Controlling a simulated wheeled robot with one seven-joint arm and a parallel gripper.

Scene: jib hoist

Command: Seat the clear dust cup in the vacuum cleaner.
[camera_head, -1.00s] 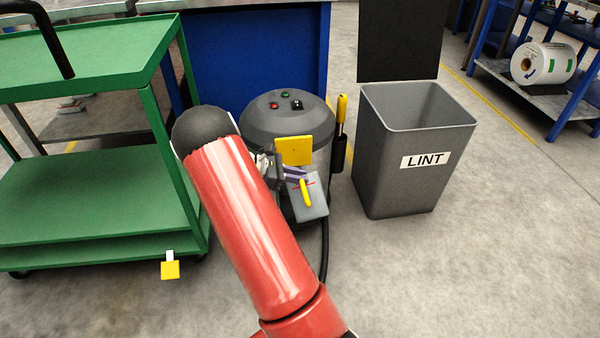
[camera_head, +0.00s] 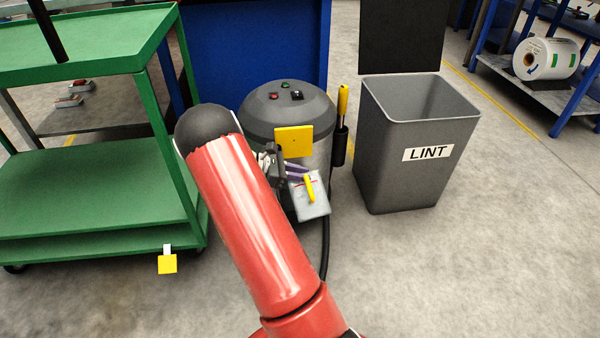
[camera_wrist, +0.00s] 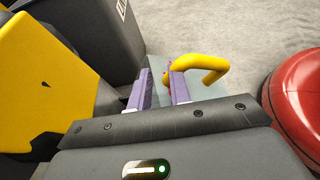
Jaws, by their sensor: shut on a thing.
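The clear dust cup (camera_head: 314,204) is a pale, see-through box with a yellow handle (camera_wrist: 205,66). My gripper (camera_head: 297,173) is shut on it with two purple fingers, which also show in the wrist view (camera_wrist: 160,90). The exact grip point is partly hidden. The vacuum cleaner (camera_head: 287,108) is a dark grey drum with a domed top and small buttons. A yellow plate (camera_head: 294,141) stands out from its front, and it fills the left of the wrist view (camera_wrist: 40,80). The cup is in front of the drum, below the plate. My arm hides the drum's lower left; I cannot see the cup's seat.
A grey LINT bin (camera_head: 400,165) stands to the right. A yellow-handled tool (camera_head: 342,105) sits in a black holder between vacuum and bin. A blue cabinet (camera_head: 255,50) is behind. Floor at front right is clear.

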